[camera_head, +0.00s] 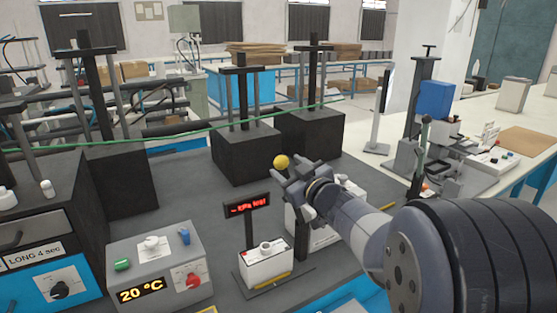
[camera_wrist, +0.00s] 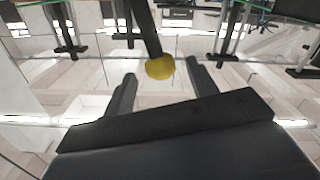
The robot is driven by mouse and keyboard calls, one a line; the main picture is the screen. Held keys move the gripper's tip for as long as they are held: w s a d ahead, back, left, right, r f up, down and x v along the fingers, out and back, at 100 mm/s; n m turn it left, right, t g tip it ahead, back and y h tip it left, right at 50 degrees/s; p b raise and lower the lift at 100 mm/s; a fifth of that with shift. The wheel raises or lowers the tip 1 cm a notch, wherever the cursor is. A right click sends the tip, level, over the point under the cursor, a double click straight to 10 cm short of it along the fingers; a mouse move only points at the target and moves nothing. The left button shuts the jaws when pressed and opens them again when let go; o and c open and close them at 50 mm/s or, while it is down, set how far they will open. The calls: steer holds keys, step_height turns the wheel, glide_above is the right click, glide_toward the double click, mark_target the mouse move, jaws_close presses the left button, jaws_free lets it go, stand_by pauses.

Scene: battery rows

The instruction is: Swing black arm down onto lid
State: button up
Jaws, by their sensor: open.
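A black arm (camera_wrist: 145,30) shows in the wrist view, ending in a yellow ball knob (camera_wrist: 160,67). The knob also shows in the head view (camera_head: 281,161), right at my gripper's tips. My gripper (camera_head: 290,169) is open. In the wrist view its two fingers (camera_wrist: 162,75) stand left and right of the knob with gaps on both sides. I cannot tell whether the knob is between the tips or just beyond them. A white box (camera_head: 325,239) stands below my gripper, largely hidden by my arm. I cannot make out the lid clearly.
A red-lit display (camera_head: 246,206) on a post stands left of my gripper, above a small white box (camera_head: 265,263). A grey 20 °C control box (camera_head: 158,262) is farther left. Black block stands (camera_head: 249,152) are behind. A green cable (camera_head: 200,127) crosses the scene.

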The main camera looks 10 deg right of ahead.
mark_target(279, 161)
steer(key=shift+p+x, duration=0.3)
steer(key=shift+x, duration=2.35)
steer(key=shift+c, duration=0.4)
jaws_close()
